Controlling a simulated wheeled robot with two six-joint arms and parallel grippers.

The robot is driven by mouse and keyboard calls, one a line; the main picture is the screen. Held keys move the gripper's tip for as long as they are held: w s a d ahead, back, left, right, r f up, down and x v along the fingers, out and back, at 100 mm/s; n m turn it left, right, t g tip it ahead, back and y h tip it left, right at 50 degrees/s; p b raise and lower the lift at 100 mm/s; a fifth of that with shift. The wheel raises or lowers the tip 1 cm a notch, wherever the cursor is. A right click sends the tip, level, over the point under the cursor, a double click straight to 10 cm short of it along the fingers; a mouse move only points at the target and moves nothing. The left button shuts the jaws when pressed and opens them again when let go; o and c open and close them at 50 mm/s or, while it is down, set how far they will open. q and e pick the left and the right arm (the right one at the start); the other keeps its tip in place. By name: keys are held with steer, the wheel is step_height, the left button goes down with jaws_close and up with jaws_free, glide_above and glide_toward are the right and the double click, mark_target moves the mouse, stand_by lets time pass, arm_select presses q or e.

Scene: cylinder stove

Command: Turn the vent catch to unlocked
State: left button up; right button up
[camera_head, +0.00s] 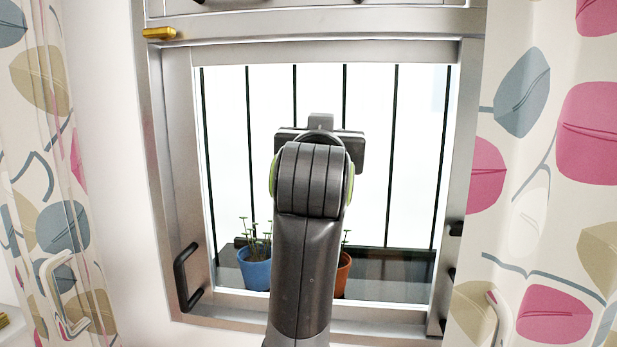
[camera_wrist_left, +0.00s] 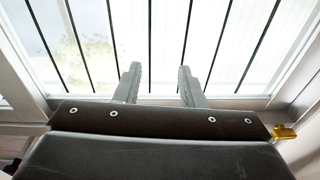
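The yellow vent catch (camera_head: 159,33) lies level on the grey frame at the window's upper left in the head view. It also shows at the right edge of the left wrist view (camera_wrist_left: 285,131). My left gripper (camera_wrist_left: 158,76) is open and empty, its two grey fingers apart and pointing at the barred window. It is clear of the catch. In the head view, my arm rises from the bottom middle and hides the fingers; the catch is up and to the left of it. My right gripper is not in view.
The grey window frame (camera_head: 165,180) carries a black handle (camera_head: 185,278) at lower left. A blue pot (camera_head: 255,270) and a terracotta pot (camera_head: 342,274) stand behind the window. Patterned curtains hang at left (camera_head: 45,150) and right (camera_head: 550,150). The wall near the catch is bare.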

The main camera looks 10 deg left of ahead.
arm_select(q)
steer(key=w+a+f+g, duration=0.1)
steer(key=w+a+f, duration=0.1)
steer(key=f, duration=0.5)
steer(key=shift+w+a+f, duration=0.2)
steer(key=shift+w+a, duration=0.15)
steer(key=shift+w, duration=0.2)
steer(key=shift+r, duration=0.1)
